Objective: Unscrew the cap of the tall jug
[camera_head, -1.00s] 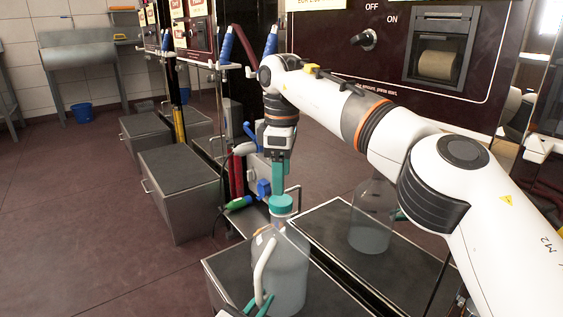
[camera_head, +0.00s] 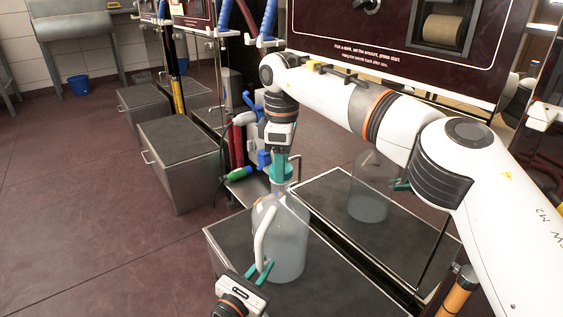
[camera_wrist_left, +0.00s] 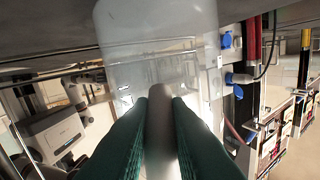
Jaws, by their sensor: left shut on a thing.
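The tall jug (camera_head: 288,243) is clear and stands upright on the dark platform. Its white handle (camera_head: 264,232) faces me. My left gripper (camera_head: 262,270) is shut on the lower part of this handle. The left wrist view shows the handle (camera_wrist_left: 160,130) between the green fingers, with the clear jug wall (camera_wrist_left: 160,40) beyond. My right gripper (camera_head: 282,165) points down from above, its teal fingers at the jug's teal cap (camera_head: 285,177). The fingers largely hide the cap, and both are of similar colour, so I cannot tell whether they grip it.
The dark platform (camera_head: 225,240) meets a dark reflective panel (camera_head: 335,195), where the jug and arm are mirrored. A grey box (camera_head: 180,160) stands on the floor to the left. My right arm crosses over the panel. Open floor lies at far left.

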